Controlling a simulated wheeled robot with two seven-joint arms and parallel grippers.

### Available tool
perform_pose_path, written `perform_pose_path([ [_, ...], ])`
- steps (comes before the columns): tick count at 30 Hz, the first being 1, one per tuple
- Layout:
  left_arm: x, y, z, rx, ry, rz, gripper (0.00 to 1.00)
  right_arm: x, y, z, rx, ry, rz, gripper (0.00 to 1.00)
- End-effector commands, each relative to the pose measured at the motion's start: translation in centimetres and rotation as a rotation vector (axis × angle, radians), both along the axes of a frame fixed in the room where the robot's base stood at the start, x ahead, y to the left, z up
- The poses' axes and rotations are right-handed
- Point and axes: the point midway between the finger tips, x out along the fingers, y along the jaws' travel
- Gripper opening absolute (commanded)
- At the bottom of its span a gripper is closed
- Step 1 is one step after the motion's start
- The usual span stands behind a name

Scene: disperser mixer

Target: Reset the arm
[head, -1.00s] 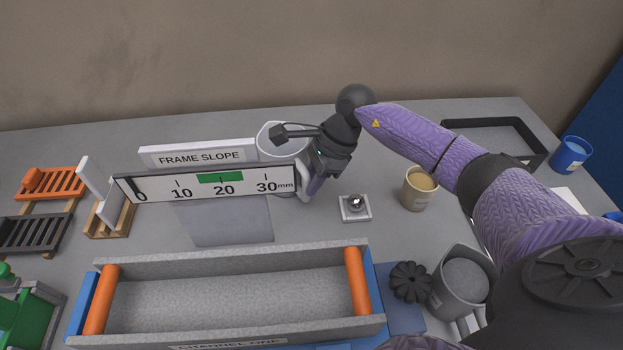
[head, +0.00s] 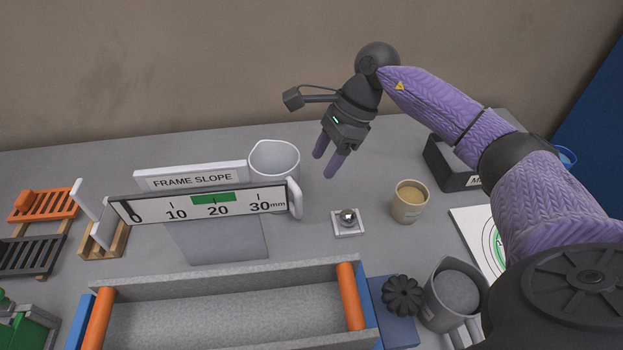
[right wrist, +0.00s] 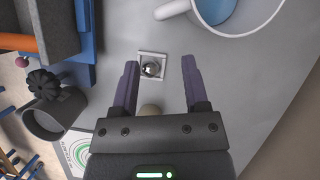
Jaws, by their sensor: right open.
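My right gripper (head: 329,163) is open and empty. It hangs above the back of the table, just right of a white mug (head: 274,160), with its purple fingers apart. In the right wrist view my right gripper (right wrist: 160,80) shows two spread fingers with nothing between the tips. A small white square base with a metal ball (head: 347,222) sits on the table below and in front of it. My right arm comes in from the right. My left gripper is not in view.
The FRAME SLOPE sign and scale (head: 200,205) stand left of the mug. A grey trough (head: 230,318) lies in front. A tan cup (head: 409,202), a grey jug (head: 453,295) and a black box (head: 455,168) are on the right. Bare table lies around the ball base.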

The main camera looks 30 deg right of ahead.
Motion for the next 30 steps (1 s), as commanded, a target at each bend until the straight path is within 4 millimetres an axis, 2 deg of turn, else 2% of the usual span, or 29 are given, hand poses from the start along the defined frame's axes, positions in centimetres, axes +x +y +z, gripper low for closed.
perform_pose_path([
  [1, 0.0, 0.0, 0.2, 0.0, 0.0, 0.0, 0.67, 0.0, -0.4, 0.9, 0.0, -0.002, -0.001, 0.58],
  [5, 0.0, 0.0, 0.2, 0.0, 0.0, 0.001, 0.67, -0.2, -0.8, 1.8, 0.0, 0.0, 0.0, 0.58],
  [18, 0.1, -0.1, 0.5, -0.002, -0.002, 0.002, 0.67, -0.2, -0.9, 2.2, 0.001, 0.0, 0.0, 0.58],
  [20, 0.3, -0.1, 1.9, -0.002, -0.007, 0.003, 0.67, -0.2, -0.8, 3.7, 0.001, -0.005, 0.0, 0.58],
  [24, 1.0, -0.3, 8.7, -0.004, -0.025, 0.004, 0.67, -0.3, -0.8, 11.2, 0.0, -0.023, 0.001, 0.58],
  [25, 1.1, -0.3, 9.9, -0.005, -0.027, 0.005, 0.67, -0.3, -0.9, 12.5, 0.001, -0.026, 0.0, 0.58],
  [30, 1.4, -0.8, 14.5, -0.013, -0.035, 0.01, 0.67, -0.4, -0.8, 17.4, 0.0, -0.033, 0.0, 0.58],
])
